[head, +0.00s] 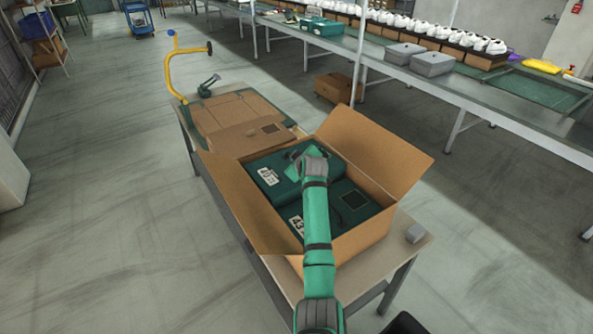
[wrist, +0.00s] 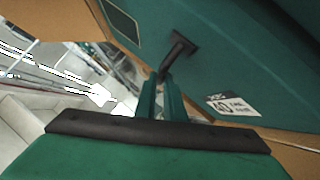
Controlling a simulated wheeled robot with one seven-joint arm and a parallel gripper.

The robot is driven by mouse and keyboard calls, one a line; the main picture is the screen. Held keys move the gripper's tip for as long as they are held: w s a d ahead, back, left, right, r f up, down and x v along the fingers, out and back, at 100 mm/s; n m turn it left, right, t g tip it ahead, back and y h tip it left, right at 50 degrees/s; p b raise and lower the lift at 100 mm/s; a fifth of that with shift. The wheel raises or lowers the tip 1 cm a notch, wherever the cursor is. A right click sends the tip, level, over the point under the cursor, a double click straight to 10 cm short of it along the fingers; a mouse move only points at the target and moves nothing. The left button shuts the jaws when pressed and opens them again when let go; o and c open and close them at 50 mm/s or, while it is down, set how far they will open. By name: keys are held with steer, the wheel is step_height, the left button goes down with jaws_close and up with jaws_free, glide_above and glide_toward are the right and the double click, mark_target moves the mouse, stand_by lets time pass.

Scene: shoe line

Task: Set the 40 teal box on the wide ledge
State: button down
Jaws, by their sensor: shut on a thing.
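The 40 teal box (head: 262,172) is in the left far part of an open cardboard carton (head: 247,212); its white label shows 40. In the wrist view the 40 teal box (wrist: 262,75) fills the upper right, label toward the lower right. My gripper (head: 308,158) is over it, and in the wrist view my gripper (wrist: 165,88) is shut at a dark handle-like part (wrist: 180,52) on the box face. I cannot tell whether the box is lifted. A second teal box (head: 350,205), labelled 43, lies nearer, partly behind my arm. I cannot tell which surface is the wide ledge.
A flat cardboard piece (head: 237,115) lies behind. The long line (head: 470,92) at right holds grey boxes (head: 432,64), teal boxes (head: 323,27) and white shoes.

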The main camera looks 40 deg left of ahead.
steer(key=shift+f, duration=2.45)
steer(key=c, duration=1.8)
jaws_free()
steer(key=shift+f, duration=0.15)
steer(key=shift+c, duration=0.2)
